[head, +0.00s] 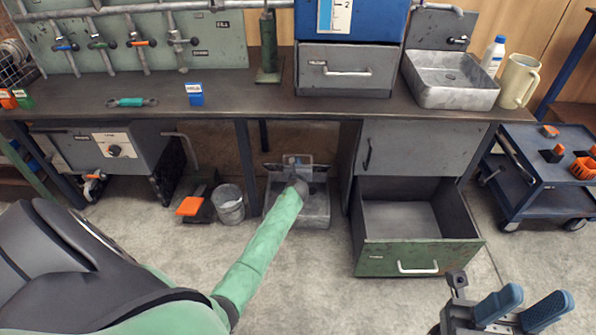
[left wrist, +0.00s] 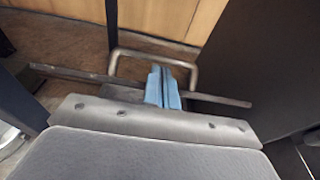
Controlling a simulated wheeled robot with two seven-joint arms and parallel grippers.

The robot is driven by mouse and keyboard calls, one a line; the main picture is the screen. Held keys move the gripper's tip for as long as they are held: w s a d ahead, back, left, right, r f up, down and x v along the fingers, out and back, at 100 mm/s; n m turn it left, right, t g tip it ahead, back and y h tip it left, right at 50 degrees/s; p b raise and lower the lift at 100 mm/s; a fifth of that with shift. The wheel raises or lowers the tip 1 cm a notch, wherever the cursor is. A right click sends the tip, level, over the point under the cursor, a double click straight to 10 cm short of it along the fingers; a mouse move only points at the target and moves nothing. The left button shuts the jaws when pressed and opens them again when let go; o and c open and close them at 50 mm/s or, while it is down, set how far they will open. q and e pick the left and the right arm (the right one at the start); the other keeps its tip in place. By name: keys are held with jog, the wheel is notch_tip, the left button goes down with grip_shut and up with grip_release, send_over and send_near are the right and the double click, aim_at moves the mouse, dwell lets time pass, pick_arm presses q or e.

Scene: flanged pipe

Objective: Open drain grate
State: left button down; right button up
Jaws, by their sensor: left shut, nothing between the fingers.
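A grey box-like drain basin (head: 316,213) stands on the floor under the bench. A light grey upright piece (head: 298,159) shows at its back; I cannot tell whether it is the grate. My left gripper (left wrist: 163,86) has its blue fingers pressed together, with nothing between them. In the left wrist view a bent metal loop handle (left wrist: 114,66) shows around and behind the fingertips; contact cannot be told. In the head view my green left arm ends over the basin and hides part of it. My right gripper (head: 522,308) is open and empty at the lower right.
An open green-fronted drawer (head: 418,259) sticks out right of the basin. A bucket (head: 229,204) and an orange pedal (head: 190,206) stand to its left. The workbench (head: 350,108) spans above. A blue cart (head: 545,190) stands at right.

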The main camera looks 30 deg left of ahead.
pick_arm(q)
jog(key=shift+x, duration=1.05)
